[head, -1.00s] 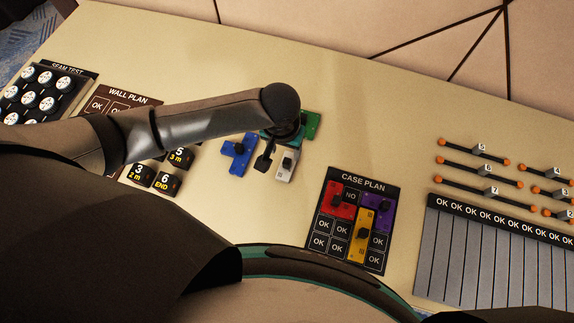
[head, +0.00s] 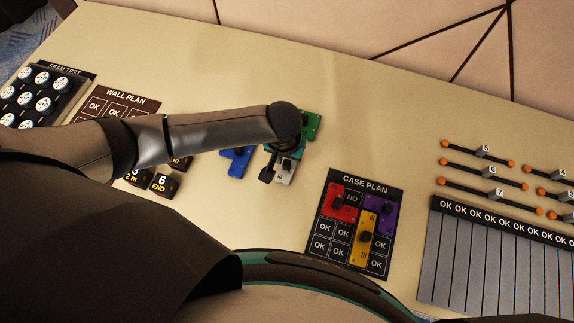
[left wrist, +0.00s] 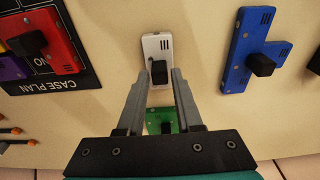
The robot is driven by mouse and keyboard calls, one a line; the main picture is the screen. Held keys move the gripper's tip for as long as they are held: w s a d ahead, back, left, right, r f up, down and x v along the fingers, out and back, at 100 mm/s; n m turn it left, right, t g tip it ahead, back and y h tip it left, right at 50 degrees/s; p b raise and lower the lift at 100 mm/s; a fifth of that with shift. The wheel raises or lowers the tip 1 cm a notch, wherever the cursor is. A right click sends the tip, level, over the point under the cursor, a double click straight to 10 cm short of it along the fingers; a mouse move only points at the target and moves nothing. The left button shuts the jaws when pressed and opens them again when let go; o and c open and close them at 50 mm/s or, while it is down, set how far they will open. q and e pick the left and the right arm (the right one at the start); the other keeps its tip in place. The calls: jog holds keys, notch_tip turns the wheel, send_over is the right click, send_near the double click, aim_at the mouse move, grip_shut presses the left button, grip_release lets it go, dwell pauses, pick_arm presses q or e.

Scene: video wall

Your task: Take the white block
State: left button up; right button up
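The white block (head: 285,172) lies on the beige table, partly hidden by my left gripper in the head view. In the left wrist view the white block (left wrist: 156,46) lies just beyond the fingers, with a black knob standing on its near part. My left gripper (left wrist: 161,72) is open and empty, its fingertips on either side of that knob. I cannot tell whether they touch it. In the head view my left gripper (head: 268,174) points down at the block. My right gripper is not in view.
A blue block (head: 237,162) lies left of the white block, a green block (head: 312,126) behind it. The case plan board (head: 322,224) holds red, purple and yellow blocks. Dark numbered pieces (head: 163,183) lie left. Grey strips (head: 480,255) and orange-ended bars are right.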

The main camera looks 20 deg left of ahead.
pick_arm(q)
grip_shut()
jog(key=shift+r, duration=0.1)
dwell(0.5)
